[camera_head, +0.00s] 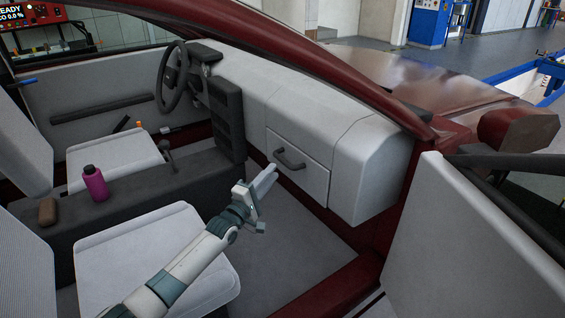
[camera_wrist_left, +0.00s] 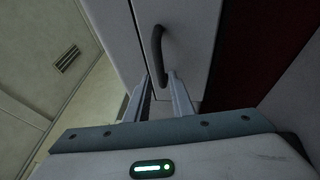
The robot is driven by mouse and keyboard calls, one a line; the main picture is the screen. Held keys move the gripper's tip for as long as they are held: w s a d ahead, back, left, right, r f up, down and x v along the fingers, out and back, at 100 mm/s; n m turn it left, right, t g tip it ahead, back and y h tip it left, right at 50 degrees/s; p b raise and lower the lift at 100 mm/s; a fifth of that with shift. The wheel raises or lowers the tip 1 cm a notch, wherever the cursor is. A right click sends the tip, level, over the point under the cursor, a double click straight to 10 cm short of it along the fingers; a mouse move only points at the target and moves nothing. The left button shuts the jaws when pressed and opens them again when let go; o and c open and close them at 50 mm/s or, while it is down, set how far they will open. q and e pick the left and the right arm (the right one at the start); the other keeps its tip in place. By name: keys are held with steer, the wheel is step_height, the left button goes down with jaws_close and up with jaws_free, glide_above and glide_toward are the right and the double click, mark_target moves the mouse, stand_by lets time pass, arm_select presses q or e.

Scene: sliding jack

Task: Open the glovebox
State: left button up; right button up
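The glovebox (camera_head: 297,170) is a grey rectangular door in the dashboard, and it looks closed. Its dark curved handle (camera_head: 288,159) is on the upper part of the door. My left gripper (camera_head: 270,176) is just in front of the door, a little below and left of the handle. My right gripper does not show.
The car's open passenger door (camera_head: 450,240) stands at the right. The passenger seat (camera_head: 150,255) is under my left arm. A magenta bottle (camera_head: 95,184) and a brown object (camera_head: 47,212) are on the dark centre console (camera_head: 140,190). The footwell floor (camera_head: 300,230) is clear.

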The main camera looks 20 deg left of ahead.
mark_target(283, 161)
arm_select(q)
steer(key=x, duration=0.7)
steer(key=shift+w+d+b, duration=0.1)
steer(key=shift+w+b, duration=0.25)
steer(key=shift+b, duration=0.05)
jaws_close()
